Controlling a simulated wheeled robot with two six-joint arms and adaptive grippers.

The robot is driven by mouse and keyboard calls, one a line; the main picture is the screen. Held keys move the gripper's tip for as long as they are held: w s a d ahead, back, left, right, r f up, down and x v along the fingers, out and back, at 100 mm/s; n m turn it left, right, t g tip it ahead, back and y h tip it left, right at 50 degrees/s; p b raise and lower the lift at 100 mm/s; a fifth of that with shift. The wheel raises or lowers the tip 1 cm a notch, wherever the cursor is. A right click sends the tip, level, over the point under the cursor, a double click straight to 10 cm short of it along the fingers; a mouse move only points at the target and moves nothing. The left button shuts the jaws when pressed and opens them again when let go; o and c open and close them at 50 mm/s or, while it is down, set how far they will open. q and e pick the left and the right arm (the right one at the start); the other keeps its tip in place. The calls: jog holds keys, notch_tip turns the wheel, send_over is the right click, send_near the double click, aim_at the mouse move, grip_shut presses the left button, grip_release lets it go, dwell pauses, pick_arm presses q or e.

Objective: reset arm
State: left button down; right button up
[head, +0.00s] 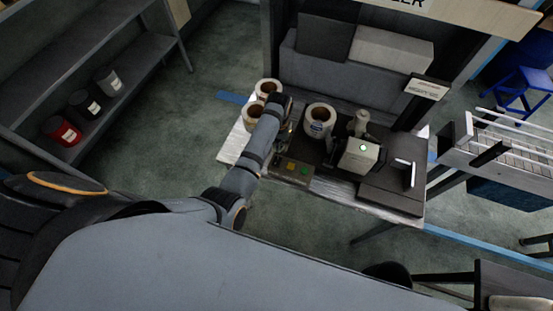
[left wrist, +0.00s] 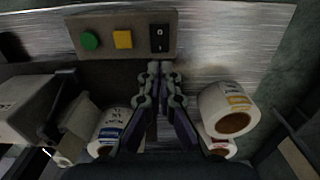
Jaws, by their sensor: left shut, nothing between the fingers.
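My left arm reaches over the metal-topped table (head: 235,143) in the head view. My left gripper (left wrist: 159,70) is shut and empty in the left wrist view, its fingertips together near a control panel. In the head view the wrist mostly hides it. The control panel (left wrist: 122,35) carries a green button (left wrist: 89,40), a yellow button (left wrist: 123,39) and a black switch (left wrist: 159,38). The panel also shows in the head view (head: 290,168), just right of my arm. My right gripper is not in view.
White rolls stand around the gripper: one to the right (head: 320,120) and two to the left (head: 268,89). A shelf (head: 110,92) with several cans is at the left. The floor between shelf and table is clear.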

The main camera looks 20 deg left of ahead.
pick_arm(q)
jog(key=shift+f, duration=0.1)
dwell(0.3)
jog(key=s+a+r+t, duration=0.1)
jog(key=s+a, duration=0.6)
jog(key=s, duration=0.1)
jog(key=s+a+r+t, duration=0.2)
jog(key=s+r+t, duration=0.1)
jog(key=s+r, duration=0.75)
jog(key=s+a+f+g+b, duration=0.15)
jog(key=f+b, duration=0.25)
jog(key=f, duration=1.4)
jog(key=s+a+f+b, duration=0.2)
jog(key=s+f+b, duration=0.15)
jog(key=f, duration=1.55)
jog(key=s+f+g+b, duration=0.1)
jog(key=s+f+b, duration=0.4)
jog(key=s+f, duration=1.2)
notch_tip(320, 180, down, 2)
jog(key=shift+a+f+y+b, duration=0.2)
jog(key=shift+a+y+b, duration=0.15)
jog(key=shift+y, duration=0.05)
